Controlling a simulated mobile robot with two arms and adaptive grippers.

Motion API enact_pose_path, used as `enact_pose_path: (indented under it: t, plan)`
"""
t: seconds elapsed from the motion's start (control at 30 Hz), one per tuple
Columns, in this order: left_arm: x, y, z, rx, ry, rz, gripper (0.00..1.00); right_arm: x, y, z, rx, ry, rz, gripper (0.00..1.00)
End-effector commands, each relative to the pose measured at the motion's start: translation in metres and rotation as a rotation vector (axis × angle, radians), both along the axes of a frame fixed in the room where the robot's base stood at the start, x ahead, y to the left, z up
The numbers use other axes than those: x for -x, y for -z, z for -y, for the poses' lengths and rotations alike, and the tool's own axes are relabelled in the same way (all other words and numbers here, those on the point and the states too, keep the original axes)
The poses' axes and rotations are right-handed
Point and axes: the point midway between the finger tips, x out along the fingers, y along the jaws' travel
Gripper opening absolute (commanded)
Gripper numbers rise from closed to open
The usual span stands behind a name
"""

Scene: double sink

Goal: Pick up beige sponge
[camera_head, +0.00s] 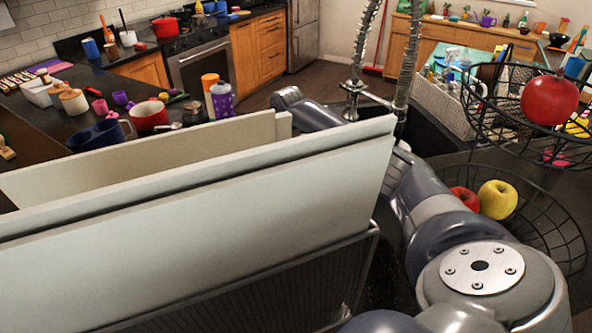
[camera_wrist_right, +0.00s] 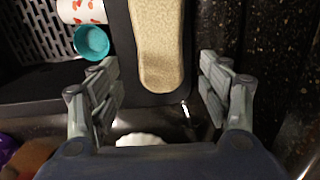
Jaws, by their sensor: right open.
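The beige sponge (camera_wrist_right: 157,42) is a long rounded block at the top middle of the right wrist view. It lies lengthwise on a dark rectangular surface, and its upper end is cut off by the frame. My right gripper (camera_wrist_right: 158,75) is open, with one finger to each side of the sponge's near end. There are gaps between the sponge and both fingers. In the head view, white panels hide my right gripper, and I do not make out the sponge there. My left gripper is not in view.
A teal cup (camera_wrist_right: 92,42) and a white cup with red marks (camera_wrist_right: 80,11) are left of the sponge. Large white panels (camera_head: 220,220) stand in a rack (camera_head: 270,290). A wire fruit basket (camera_head: 545,225) is right of my arm.

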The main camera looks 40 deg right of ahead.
Motion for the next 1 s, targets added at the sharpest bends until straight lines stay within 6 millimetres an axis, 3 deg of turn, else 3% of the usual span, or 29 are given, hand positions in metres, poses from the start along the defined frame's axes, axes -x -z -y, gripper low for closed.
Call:
enact_pose_path:
  t: [0.13, 0.3, 0.57, 0.73, 1.0]
  plan:
    - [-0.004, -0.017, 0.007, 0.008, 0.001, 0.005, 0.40, 0.005, 0.020, 0.002, 0.000, 0.001, -0.004, 0.71]
    - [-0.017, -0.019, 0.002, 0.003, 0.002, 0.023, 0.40, 0.003, 0.040, 0.002, -0.001, -0.001, -0.001, 0.71]
    - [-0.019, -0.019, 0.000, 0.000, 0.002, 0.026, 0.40, 0.003, 0.043, 0.002, 0.000, -0.001, 0.000, 0.71]
    - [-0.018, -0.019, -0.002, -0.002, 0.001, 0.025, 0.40, 0.003, 0.043, 0.002, -0.001, -0.001, 0.001, 0.34]
    - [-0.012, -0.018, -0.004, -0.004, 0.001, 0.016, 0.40, 0.003, 0.043, 0.002, 0.000, -0.001, 0.000, 0.33]
